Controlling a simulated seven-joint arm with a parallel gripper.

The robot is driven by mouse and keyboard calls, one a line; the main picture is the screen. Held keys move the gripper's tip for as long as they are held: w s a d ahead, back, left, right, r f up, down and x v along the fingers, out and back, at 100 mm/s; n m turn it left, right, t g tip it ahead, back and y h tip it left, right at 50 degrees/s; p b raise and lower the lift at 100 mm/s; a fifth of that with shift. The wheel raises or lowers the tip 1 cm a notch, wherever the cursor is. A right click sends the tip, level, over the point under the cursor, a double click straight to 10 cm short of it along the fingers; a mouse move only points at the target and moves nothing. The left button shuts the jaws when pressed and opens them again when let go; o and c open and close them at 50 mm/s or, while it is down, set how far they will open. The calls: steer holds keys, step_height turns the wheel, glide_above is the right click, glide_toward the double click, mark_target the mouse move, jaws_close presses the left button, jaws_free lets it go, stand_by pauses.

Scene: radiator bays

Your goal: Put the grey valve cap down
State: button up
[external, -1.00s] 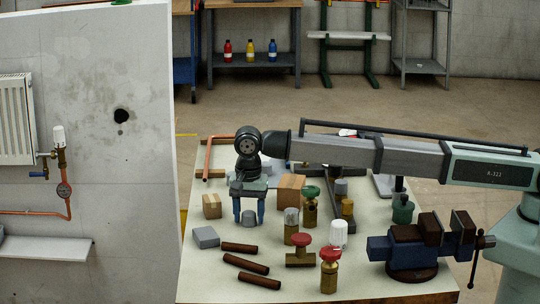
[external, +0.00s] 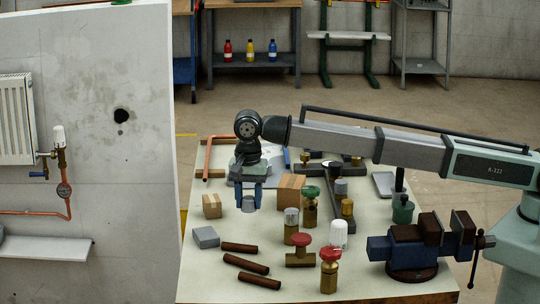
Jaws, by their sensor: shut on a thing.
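The grey valve cap (external: 249,204) is a small grey cylinder between the blue fingers of my gripper (external: 249,196). My gripper points straight down and is shut on the cap. The cap appears to be held a little above the pale bench top (external: 205,275), left of its middle. The exact gap below the cap is hard to judge from this one view.
A grey block (external: 206,237) and several brown rods (external: 245,263) lie nearer. Several valves, such as a red-topped one (external: 329,270), and a blue vise (external: 415,245) stand to the right.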

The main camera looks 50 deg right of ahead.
mark_target(249, 196)
step_height(249, 196, up, 6)
steer(key=shift+f, duration=0.25)
steer(key=shift+w+d+r, duration=0.1)
steer(key=w+d+n, duration=0.1)
steer(key=w+d, duration=1.3)
steer(key=d, duration=0.3)
steer(key=w+d+n, duration=0.1)
steer(key=w+d, duration=1.2)
steer(key=d, duration=0.5)
steer(key=shift+a+f, duration=0.1)
steer(key=shift+f, duration=4.55)
steer(key=o, duration=1)
steer(key=shift+f, duration=0.1)
step_height(249, 196, up, 12)
steer(key=shift+r, duration=0.15)
